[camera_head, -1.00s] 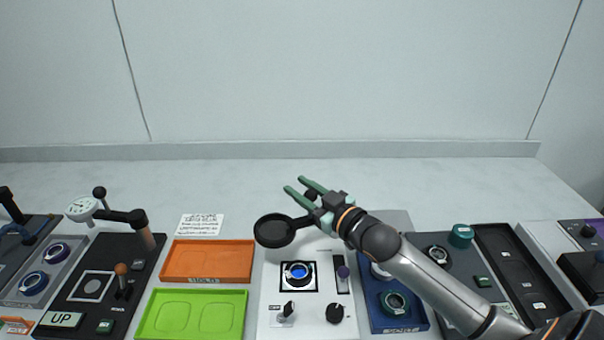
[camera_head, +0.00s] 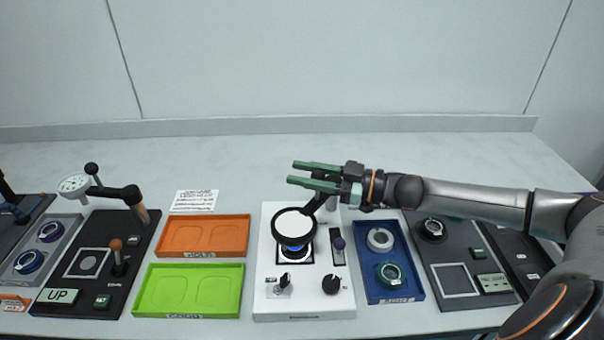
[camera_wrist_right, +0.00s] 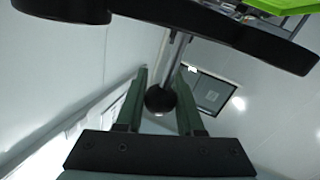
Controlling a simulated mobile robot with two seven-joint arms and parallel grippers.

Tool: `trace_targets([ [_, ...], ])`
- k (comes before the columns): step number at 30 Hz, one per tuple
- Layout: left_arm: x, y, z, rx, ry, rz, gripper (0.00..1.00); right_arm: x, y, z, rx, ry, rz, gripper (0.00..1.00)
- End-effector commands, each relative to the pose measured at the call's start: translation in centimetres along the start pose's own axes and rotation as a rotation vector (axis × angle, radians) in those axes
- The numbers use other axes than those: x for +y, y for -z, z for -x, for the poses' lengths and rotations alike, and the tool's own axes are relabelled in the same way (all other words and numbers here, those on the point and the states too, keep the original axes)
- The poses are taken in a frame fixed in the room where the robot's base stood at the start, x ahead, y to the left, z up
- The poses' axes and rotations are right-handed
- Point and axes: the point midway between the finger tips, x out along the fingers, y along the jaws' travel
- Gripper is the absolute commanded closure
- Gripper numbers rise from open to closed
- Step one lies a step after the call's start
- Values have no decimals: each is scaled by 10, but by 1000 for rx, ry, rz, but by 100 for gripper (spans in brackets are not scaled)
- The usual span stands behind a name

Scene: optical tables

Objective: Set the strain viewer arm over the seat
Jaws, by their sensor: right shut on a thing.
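The strain viewer arm ends in a black ring with a bright white disc (camera_head: 295,224), seen in the head view above the white panel. The blue-lit seat (camera_head: 293,249) in its black square frame shows below the ring, partly hidden by it. My right gripper (camera_head: 293,174) reaches in from the right, green fingers pointing left, above and behind the ring. In the right wrist view its fingers (camera_wrist_right: 160,95) close around a black ball knob (camera_wrist_right: 160,101) on a thin rod. The black viewer arm (camera_wrist_right: 215,25) crosses the top of that view. My left gripper is not visible.
On the white panel (camera_head: 267,300) are a toggle switch (camera_head: 282,284), a black knob (camera_head: 332,284) and a purple-tipped slider (camera_head: 338,243). A blue tray (camera_head: 407,270) holding round mounts lies right. Orange (camera_head: 165,236) and green (camera_head: 150,290) trays lie left.

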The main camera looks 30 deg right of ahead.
Motion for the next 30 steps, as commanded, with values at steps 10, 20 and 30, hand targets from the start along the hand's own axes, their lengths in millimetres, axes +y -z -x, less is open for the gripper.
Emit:
trace_targets([
  [10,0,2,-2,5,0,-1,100,-1,1,1,6,20,1,100],
  [20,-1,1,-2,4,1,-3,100,-1,1,1,6,19,1,46],
  [30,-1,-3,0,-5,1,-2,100,-1,1,1,5,18,0,34],
])
